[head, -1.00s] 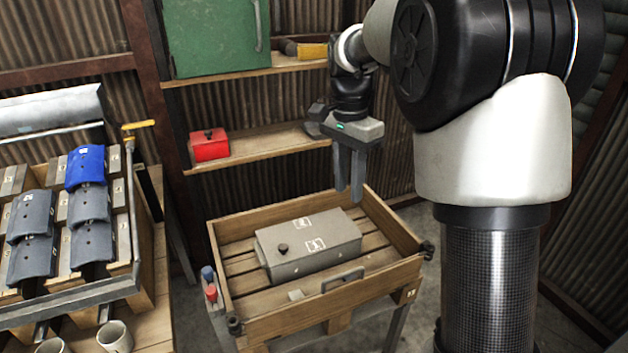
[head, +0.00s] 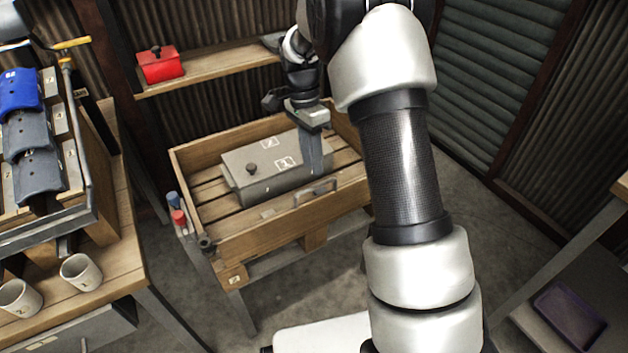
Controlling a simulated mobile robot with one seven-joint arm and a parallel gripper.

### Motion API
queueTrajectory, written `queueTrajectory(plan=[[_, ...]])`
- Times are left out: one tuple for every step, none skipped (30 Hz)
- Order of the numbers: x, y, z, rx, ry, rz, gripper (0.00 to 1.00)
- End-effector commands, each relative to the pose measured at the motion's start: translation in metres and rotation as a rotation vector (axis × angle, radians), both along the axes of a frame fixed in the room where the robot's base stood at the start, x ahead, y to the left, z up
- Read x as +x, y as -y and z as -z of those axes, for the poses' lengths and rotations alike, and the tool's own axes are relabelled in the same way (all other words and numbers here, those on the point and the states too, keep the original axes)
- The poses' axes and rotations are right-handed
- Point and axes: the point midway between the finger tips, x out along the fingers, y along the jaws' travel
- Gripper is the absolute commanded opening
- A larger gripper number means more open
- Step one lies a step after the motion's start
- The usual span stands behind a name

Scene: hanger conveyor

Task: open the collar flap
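The wooden collar (head: 180,168) is a low box on a pallet frame, centre left in the head view. Its front wall, the flap (head: 262,231), stands upright and bears a grey bar handle (head: 315,193) at its top. A dark fitting (head: 206,243) sits at the wall's left end. My gripper (head: 313,174) points down just behind the handle, beside the right end of the grey box. Its fingers overlap in this view, so the gap between them is hidden. I cannot tell whether they touch the handle.
A grey lidded box (head: 262,166) with a black knob lies inside the collar. Red and blue cylinders (head: 176,208) stand at its left corner. A workbench (head: 110,270) with mugs is at left, a shelf with a red box (head: 160,65) behind.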

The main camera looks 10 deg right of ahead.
Motion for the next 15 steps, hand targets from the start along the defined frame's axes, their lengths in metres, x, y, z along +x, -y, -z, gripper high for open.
queueTrajectory(plan=[[-0.003,0.001,0.013,0.000,-0.003,0.001,0.28],[-0.004,0.001,0.018,0.000,-0.002,0.001,0.28],[-0.005,0.002,0.024,0.000,-0.002,0.001,0.28],[-0.006,0.002,0.029,0.000,-0.002,0.001,0.28],[-0.006,0.002,0.033,0.001,-0.001,0.000,0.28],[-0.007,0.002,0.038,0.000,-0.002,0.000,0.28],[-0.008,0.002,0.041,0.000,-0.002,0.000,0.28],[-0.008,0.002,0.044,0.001,-0.001,-0.001,0.28],[-0.009,0.003,0.046,0.000,0.000,-0.001,0.28],[-0.009,0.003,0.048,0.000,0.000,-0.001,0.28],[-0.009,0.003,0.049,0.000,0.001,-0.001,0.28],[-0.009,0.003,0.051,0.000,0.001,-0.001,0.28],[-0.010,0.003,0.051,0.000,0.001,-0.001,0.28],[-0.010,0.003,0.052,0.000,0.001,-0.001,0.28],[-0.010,0.003,0.052,0.000,0.001,-0.001,0.28]])
